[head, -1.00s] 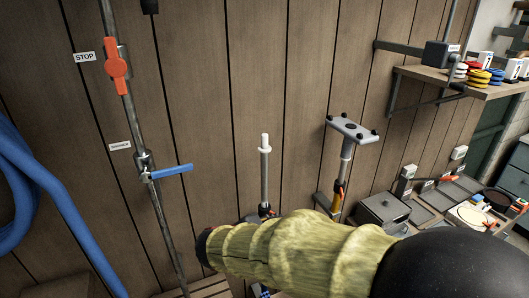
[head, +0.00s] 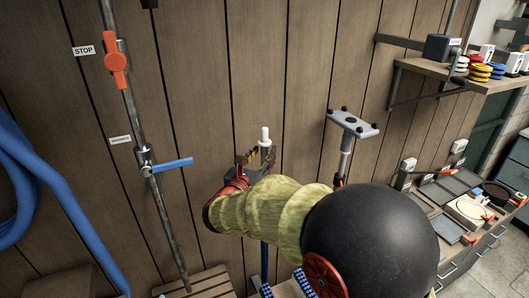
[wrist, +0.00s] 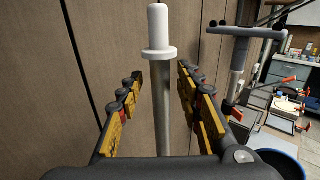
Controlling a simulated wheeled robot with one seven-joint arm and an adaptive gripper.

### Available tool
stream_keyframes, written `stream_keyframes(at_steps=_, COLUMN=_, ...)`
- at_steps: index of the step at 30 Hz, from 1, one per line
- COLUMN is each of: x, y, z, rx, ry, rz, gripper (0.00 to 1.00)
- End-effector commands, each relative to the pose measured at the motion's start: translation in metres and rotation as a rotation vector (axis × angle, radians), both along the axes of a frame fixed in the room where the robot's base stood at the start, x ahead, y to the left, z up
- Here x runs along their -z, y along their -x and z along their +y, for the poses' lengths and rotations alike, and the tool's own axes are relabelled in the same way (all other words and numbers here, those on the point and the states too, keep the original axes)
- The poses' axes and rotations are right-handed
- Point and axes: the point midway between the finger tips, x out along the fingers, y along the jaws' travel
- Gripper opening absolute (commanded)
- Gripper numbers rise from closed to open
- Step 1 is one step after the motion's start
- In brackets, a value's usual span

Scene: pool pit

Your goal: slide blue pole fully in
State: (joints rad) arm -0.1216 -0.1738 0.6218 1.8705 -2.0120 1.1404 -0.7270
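The pole stands upright near the plank wall. Its blue lower tube (head: 264,262) shows below my arm in the head view. Its grey inner tube with a white collar and white tip (head: 265,134) sticks up above my gripper (head: 258,157). In the wrist view the grey tube (wrist: 163,105) runs between the two yellow-padded fingers of my gripper (wrist: 163,98), just below the white collar. The fingers are open on either side, with a gap showing on both sides. My arm hides the pole's middle in the head view.
A second pole with a flat grey head (head: 353,123) stands to the right. A wall pipe with a red handle (head: 117,64) and a blue handle (head: 172,164) is at left, beside a blue hose (head: 50,190). A shelf (head: 460,84) and a cluttered bench (head: 440,221) are at right.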

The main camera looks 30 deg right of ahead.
Motion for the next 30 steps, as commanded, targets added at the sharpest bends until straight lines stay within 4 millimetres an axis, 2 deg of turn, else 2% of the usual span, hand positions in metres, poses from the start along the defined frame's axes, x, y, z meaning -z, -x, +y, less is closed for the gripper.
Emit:
stream_keyframes(at_steps=6, x=0.0001, y=-0.0107, z=-0.0127, rx=0.001, ry=-0.002, rz=-0.001, gripper=0.36)
stream_keyframes(at_steps=14, x=-0.0001, y=-0.0116, z=-0.0132, rx=0.000, ry=-0.002, rz=-0.001, gripper=0.36)
stream_keyframes(at_steps=30, x=0.0000, y=-0.0115, z=-0.0131, rx=0.000, ry=-0.002, rz=-0.001, gripper=0.06)
